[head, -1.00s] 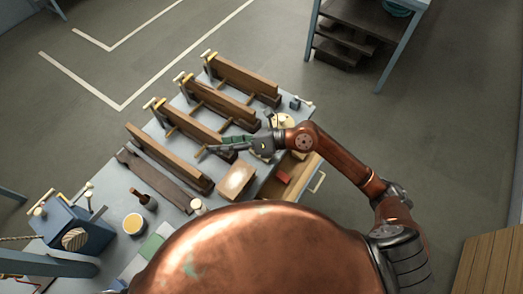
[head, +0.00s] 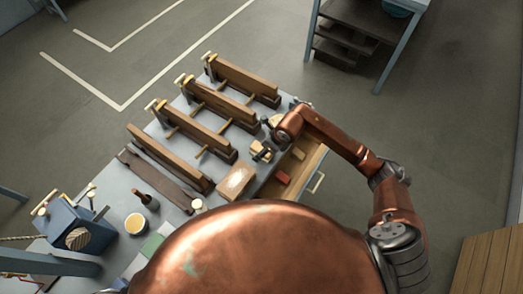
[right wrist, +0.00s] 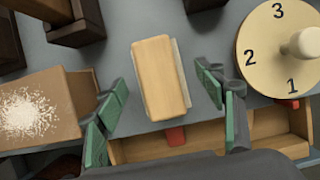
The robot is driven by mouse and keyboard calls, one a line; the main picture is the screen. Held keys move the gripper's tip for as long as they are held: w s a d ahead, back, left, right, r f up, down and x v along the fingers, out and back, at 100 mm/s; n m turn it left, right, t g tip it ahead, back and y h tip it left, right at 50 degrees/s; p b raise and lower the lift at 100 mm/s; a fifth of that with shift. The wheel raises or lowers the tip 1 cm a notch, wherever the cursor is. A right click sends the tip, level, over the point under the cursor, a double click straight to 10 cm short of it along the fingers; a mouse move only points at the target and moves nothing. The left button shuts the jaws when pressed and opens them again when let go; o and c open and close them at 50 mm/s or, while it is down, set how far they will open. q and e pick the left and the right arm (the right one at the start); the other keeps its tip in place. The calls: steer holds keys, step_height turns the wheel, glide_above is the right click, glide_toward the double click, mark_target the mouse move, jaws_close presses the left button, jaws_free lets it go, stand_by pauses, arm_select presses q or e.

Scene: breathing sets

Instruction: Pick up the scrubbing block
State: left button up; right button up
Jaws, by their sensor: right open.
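The scrubbing block, a pale wooden block with a light grey layer along its edge, lies on the bench in the right wrist view (right wrist: 160,75). My right gripper (right wrist: 161,98) is open, with its green-padded fingers on either side of the block's near half. They look apart from it, and I cannot tell how high above it they are. In the head view, my right gripper (head: 262,152) points down over the bench, and the block is mostly hidden by it. My left gripper is not in view.
A box with white powder on top (right wrist: 35,110) stands left of the block. A round numbered dial with a knob (right wrist: 285,45) stands to the right. An open drawer (head: 300,175) holding a red item (head: 283,177) is at the bench edge. Wooden vises (head: 195,130) line the back.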

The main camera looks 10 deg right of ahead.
steer(key=shift+x, duration=0.8)
steer(key=shift+c, duration=0.2)
steer(key=shift+r, duration=0.1)
steer(key=c, duration=1.3)
